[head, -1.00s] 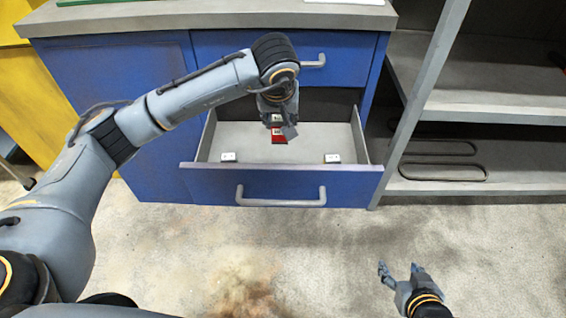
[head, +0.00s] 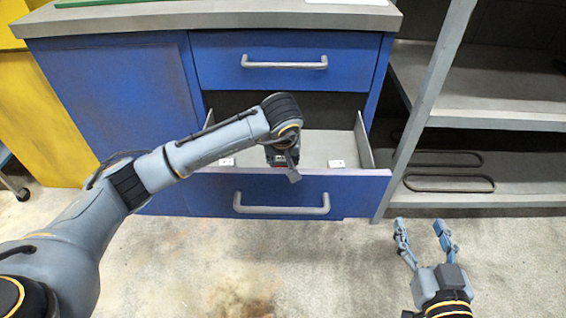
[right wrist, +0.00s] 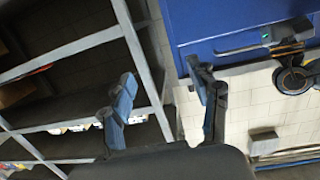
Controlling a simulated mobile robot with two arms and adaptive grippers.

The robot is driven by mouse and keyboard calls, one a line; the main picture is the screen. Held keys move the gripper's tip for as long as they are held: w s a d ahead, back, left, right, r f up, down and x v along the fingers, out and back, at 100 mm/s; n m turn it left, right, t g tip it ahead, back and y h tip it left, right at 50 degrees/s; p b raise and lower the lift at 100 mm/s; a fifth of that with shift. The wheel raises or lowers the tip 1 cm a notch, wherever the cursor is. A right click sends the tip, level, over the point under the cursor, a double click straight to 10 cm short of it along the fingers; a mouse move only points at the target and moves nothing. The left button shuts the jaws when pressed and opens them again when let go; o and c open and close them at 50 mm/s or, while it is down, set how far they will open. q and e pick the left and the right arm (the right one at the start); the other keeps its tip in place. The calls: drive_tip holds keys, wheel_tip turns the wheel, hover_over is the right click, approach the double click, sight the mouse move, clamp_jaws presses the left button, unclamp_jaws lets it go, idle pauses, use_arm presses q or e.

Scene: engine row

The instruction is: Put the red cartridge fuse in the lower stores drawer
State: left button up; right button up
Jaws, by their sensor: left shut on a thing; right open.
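The lower stores drawer (head: 212,190) is pulled open in the blue cabinet. My left gripper (head: 287,166) points down over the drawer, near its front panel. It is shut on the red cartridge fuse (head: 273,159), of which only a little red shows; the gripper and wrist hide the rest. I cannot tell whether the fuse touches the drawer floor. My right gripper (head: 420,232) is open and empty, low in front of the shelf unit. Its spread fingers also show in the right wrist view (right wrist: 163,88).
Two small white blocks, one left (head: 227,162) and one right (head: 336,164), lie in the drawer. The upper drawer (head: 285,77) is shut. A grey shelf unit (head: 485,115) with dark looped rods (head: 448,189) stands to the right. The floor in front is clear.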

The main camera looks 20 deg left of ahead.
use_arm(q)
drive_tip(key=shift+f, duration=0.25)
use_arm(e)
drive_tip(key=shift+a+r, duration=0.1)
drive_tip(key=shift+r, duration=0.3)
drive_tip(key=shift+w+r+t, duration=0.1)
drive_tip(key=shift+t, duration=0.2)
use_arm(q)
drive_tip(key=shift+f, duration=0.15)
drive_tip(key=o, duration=1.2)
drive_tip(key=shift+o, duration=0.2)
use_arm(e)
drive_tip(key=shift+r, duration=0.35)
use_arm(q)
drive_tip(key=p+v, duration=0.2)
drive_tip(key=v, duration=1)
drive_tip(key=shift+p, duration=0.4)
use_arm(e)
drive_tip(key=s+d+f+g+h, duration=0.1)
drive_tip(key=s+f+g, duration=0.2)
drive_tip(key=f, duration=0.2)
drive_tip(key=s+d+f+g+h, duration=0.1)
drive_tip(key=s+d+f+g, duration=0.1)
drive_tip(key=f, duration=0.4)
drive_tip(key=shift+s+d+f+g, duration=0.15)
drive_tip(key=shift+s+g, duration=0.7)
drive_tip(key=shift+g, duration=0.45)
